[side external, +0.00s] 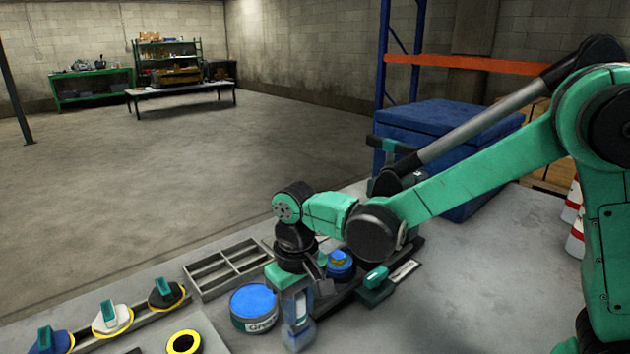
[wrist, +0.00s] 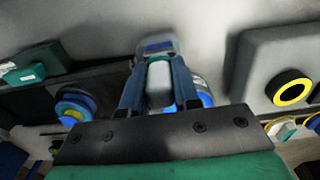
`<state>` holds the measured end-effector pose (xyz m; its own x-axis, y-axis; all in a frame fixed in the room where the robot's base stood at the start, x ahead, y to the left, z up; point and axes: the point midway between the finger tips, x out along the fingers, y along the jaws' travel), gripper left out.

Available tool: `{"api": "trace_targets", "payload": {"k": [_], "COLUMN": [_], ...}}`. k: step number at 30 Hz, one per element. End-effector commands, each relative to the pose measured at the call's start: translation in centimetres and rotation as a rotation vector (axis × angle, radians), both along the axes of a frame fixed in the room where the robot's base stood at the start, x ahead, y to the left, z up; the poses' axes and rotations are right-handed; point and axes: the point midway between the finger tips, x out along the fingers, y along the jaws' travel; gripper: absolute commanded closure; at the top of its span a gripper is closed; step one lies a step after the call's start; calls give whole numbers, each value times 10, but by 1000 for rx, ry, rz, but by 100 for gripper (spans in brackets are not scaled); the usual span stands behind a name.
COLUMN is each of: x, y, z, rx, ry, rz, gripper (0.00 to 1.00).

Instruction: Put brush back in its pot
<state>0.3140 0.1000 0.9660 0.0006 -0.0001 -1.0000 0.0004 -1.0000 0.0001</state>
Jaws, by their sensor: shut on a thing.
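My gripper (side external: 298,318) points down at the front edge of the bench, just right of a tin (side external: 254,308) labelled "Gre…" with a blue top. In the wrist view my gripper (wrist: 158,68) is shut on the brush (wrist: 159,86), a pale piece with a grey-blue end between the fingers. The brush's grey-blue lower end (side external: 299,336) shows below the fingers in the side view. I cannot tell whether it touches the bench. The tin (wrist: 201,88) is partly hidden behind the right finger in the wrist view. I cannot tell for certain which container is the brush's pot.
A blue container (side external: 340,266) with a yellow-topped cap stands behind my gripper. A green-handled tool (side external: 376,280) lies to its right. A grey divided tray (side external: 228,268) lies behind the tin. Several handled discs (side external: 112,318) and a yellow-black ring (side external: 184,343) are at left.

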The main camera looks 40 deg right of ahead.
Motion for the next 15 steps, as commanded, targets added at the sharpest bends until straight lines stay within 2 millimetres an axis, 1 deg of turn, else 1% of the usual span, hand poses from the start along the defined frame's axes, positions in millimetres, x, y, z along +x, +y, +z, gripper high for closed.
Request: {"api": "trace_targets", "payload": {"k": [7, 15], "x": [0, 0], "y": [0, 0], "z": [-7, -8], "rx": [0, 0], "ry": [0, 0], "rz": [0, 0], "gripper": [100, 100]}}
